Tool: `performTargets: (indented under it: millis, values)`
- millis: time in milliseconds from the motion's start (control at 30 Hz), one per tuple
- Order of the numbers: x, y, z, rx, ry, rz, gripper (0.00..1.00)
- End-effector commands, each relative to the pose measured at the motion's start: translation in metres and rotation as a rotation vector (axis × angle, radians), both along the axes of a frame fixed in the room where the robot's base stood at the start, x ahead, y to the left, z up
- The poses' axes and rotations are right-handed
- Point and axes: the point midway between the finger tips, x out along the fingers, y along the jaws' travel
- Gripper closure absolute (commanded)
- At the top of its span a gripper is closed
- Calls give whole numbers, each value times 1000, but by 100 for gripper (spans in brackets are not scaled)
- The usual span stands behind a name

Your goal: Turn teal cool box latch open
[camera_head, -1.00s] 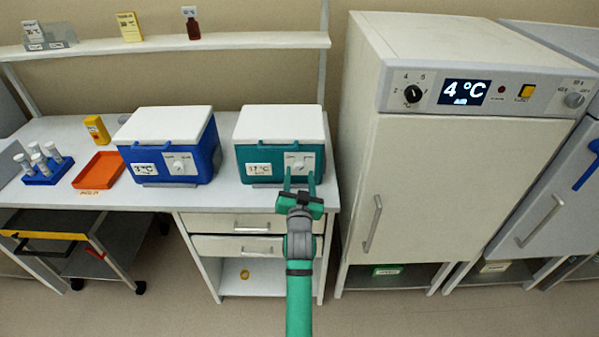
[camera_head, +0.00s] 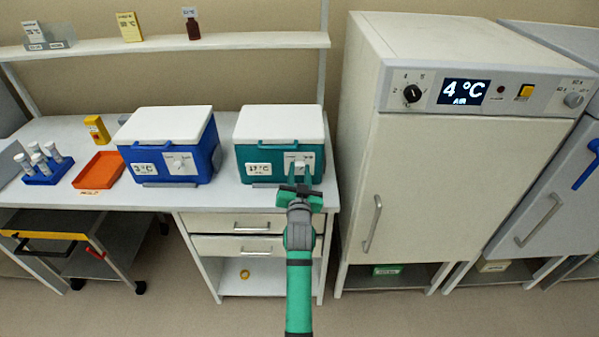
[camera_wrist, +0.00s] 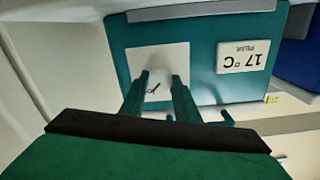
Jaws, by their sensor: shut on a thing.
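The teal cool box (camera_head: 279,152) with a white lid stands on the bench in the head view, and its teal front fills much of the wrist view (camera_wrist: 207,50). Its latch sits on a pale square plate (camera_head: 306,158) at the right of its front, next to a 17 °C label (camera_wrist: 243,56). My gripper (camera_head: 299,172) is at this plate, its two green fingers (camera_wrist: 160,90) shut on the latch knob. The lid is down.
A blue cool box (camera_head: 168,150) stands to the left, with an orange tray (camera_head: 98,170) and a blue tube rack (camera_head: 44,170) beyond it. A tall white cabinet (camera_head: 420,190) stands close on the right. Drawers (camera_head: 245,223) lie below the bench edge.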

Motion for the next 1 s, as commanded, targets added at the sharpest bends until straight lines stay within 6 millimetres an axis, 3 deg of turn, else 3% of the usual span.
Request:
performTargets:
  millis: [367,1000]
  values:
    - [0,0,0,-189,0,-1,94]
    - [1,0,0,-793,1,-1,94]
